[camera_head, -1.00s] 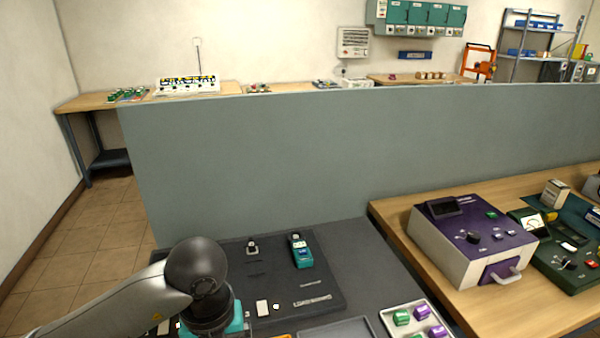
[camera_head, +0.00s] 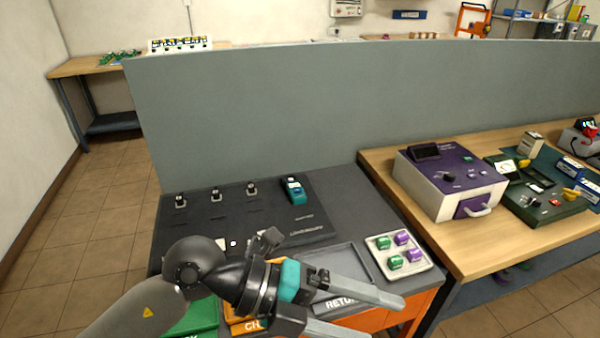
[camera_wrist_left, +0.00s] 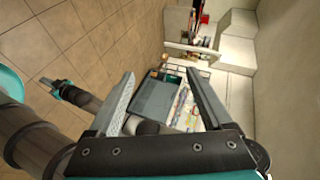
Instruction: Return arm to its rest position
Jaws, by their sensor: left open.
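My left arm comes in from the lower left in the head view. Its gripper (camera_head: 388,316) is open, with its two fingers pointing right over the front of the dark bench, near the tray label reading "RETU". No object shows between the fingers. In the left wrist view the two fingers (camera_wrist_left: 160,75) are spread apart, with tiled floor and distant furniture beyond them. Dark and teal robot parts show at the left edge of that view. My right gripper is not seen in the head view.
A black board (camera_head: 290,228) bears a teal device (camera_head: 293,189) and several small posts. A pale tray (camera_head: 410,268) holds green and purple blocks. A purple-topped instrument (camera_head: 450,178) stands on the wooden bench (camera_head: 470,252). A grey partition (camera_head: 300,110) rises behind. Floor is clear at left.

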